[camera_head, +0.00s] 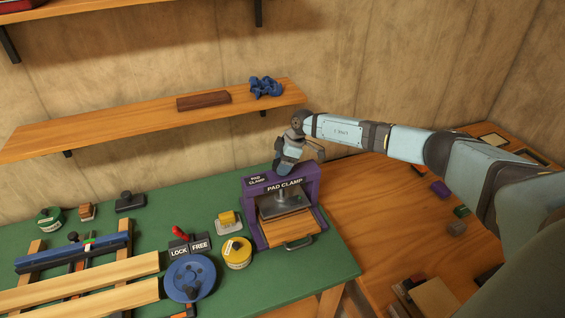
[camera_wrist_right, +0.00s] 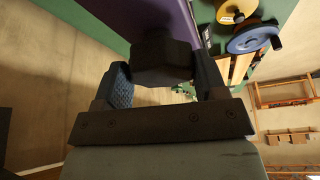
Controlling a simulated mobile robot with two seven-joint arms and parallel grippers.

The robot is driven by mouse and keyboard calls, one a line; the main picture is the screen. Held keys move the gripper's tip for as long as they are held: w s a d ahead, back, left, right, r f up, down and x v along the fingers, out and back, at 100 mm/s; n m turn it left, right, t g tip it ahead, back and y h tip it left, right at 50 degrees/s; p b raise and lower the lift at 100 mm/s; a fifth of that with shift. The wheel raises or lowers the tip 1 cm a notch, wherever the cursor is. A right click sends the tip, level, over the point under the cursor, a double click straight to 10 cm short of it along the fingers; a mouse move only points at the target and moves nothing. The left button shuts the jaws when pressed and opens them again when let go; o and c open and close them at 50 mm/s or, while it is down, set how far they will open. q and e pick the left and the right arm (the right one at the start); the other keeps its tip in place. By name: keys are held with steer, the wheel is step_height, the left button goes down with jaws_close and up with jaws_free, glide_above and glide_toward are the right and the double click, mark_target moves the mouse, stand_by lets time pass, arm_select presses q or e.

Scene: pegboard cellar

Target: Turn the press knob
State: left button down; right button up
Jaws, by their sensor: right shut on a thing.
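The purple press (camera_head: 311,187) labelled PAD CLAMP stands at the right end of the green bench. A dark pad on a screw hangs inside its frame, above a wooden drawer-like board (camera_head: 288,232) with a handle. My right gripper (camera_head: 287,165) reaches down onto the top of the press and hides the knob in the head view. In the right wrist view the dark faceted press knob (camera_wrist_right: 163,60) sits between the two fingers of my right gripper (camera_wrist_right: 164,76), which is shut on it. The purple press top (camera_wrist_right: 150,16) shows behind it. My left gripper is not in view.
On the green bench (camera_head: 340,268) left of the press are a yellow tin (camera_head: 237,254), a blue wheel (camera_head: 189,280) and a LOCK/FREE block (camera_head: 190,247). A wall shelf (camera_head: 130,125) is above. A wooden table (camera_head: 385,200) with small items lies right.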

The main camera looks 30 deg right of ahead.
steer(key=o, duration=0.9)
steer(key=shift+o, duration=0.2)
steer(key=b+v, duration=0.3)
steer(key=v, duration=1.1)
steer(key=shift+f, duration=0.15)
